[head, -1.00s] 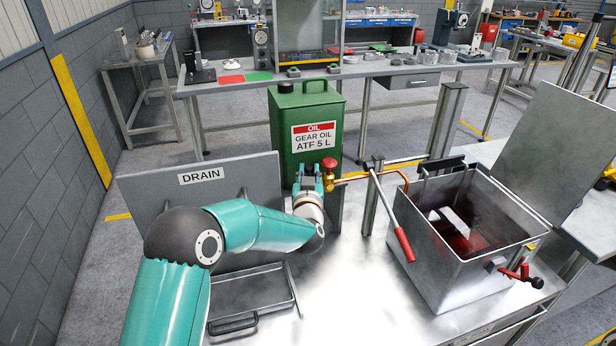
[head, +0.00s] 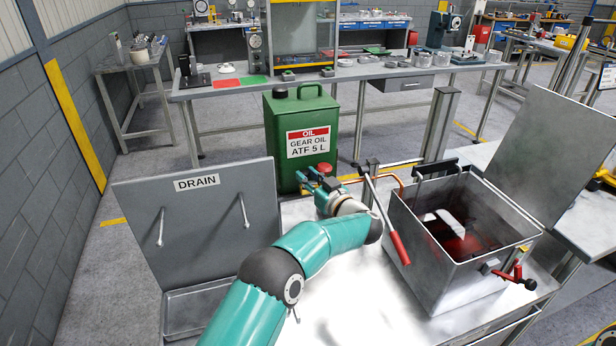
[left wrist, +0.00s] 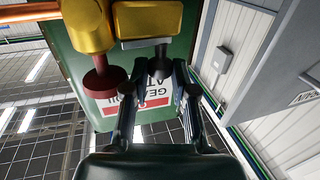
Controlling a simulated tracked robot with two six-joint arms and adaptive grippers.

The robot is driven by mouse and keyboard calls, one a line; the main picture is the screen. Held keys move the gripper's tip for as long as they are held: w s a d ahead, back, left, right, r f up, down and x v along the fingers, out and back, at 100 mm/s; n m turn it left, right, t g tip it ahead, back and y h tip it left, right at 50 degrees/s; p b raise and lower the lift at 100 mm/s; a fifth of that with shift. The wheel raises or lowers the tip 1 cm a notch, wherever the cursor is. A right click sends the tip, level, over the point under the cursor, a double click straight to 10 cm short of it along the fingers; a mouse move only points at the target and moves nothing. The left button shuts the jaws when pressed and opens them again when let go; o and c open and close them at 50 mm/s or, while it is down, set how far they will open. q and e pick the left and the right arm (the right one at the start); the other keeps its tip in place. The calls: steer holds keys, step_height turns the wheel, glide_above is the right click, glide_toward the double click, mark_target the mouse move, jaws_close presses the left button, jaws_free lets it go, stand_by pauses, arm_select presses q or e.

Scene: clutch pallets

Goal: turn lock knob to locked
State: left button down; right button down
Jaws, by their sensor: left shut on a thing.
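The brass fitting with a red knob (head: 325,168) stands in front of the green oil can in the head view. In the left wrist view, the maroon-red knob (left wrist: 104,82) hangs from a yellow body at the upper left. The contact is partly hidden, and no locked mark is readable. My right gripper is not in view.
The green oil can (head: 275,125) stands behind the fitting. A red-handled lever (head: 385,218) is close on the right, beside an open metal tank (head: 455,275). The raised DRAIN panel (head: 200,220) is left. The bright tabletop (head: 345,290) in front is clear.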

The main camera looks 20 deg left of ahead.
arm_select(q)
steer(key=shift+r, duration=0.15)
steer(key=c, duration=0.9)
jaws_free()
steer(key=shift+d, duration=0.1)
steer(key=shift+s+d, duration=0.3)
steer(key=shift+d, duration=0.15)
steer(key=shift+v, duration=3.3)
steer(key=shift+s+a, duration=0.15)
steer(key=shift+s, duration=0.05)
